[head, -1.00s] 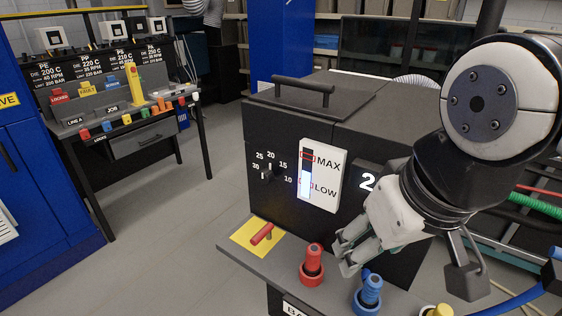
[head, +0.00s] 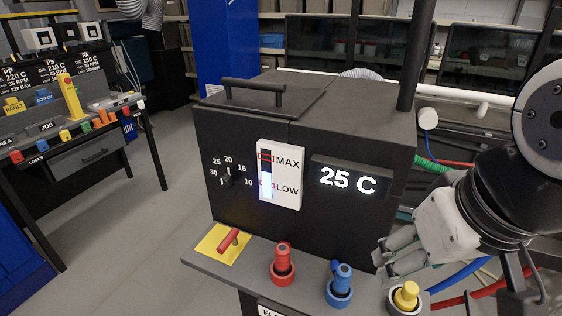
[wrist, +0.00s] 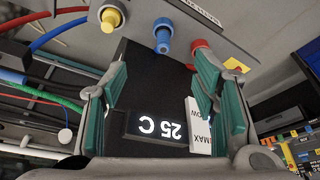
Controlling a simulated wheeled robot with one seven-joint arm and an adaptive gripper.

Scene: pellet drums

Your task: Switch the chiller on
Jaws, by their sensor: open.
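The chiller is a dark grey box (head: 300,225) in the middle of the head view, with a lit display (head: 347,180) reading 25 C. Its front has a temperature dial (head: 229,178) and a white level gauge (head: 280,174) marked MAX and LOW. A red lever handle (head: 228,240) sits on a yellow plate (head: 212,247) at the left of the front shelf. My gripper (head: 385,258) is open and empty, to the right of the display and above the shelf's right end. In the wrist view the display (wrist: 157,125) appears upside down between the green-padded fingers (wrist: 162,88).
Red (head: 283,262), blue (head: 340,283) and yellow (head: 405,297) fittings stand in a row on the front shelf (head: 255,272). A control desk (head: 85,140) is at the left. Blue, red and green hoses run at the right. The floor between desk and chiller is clear.

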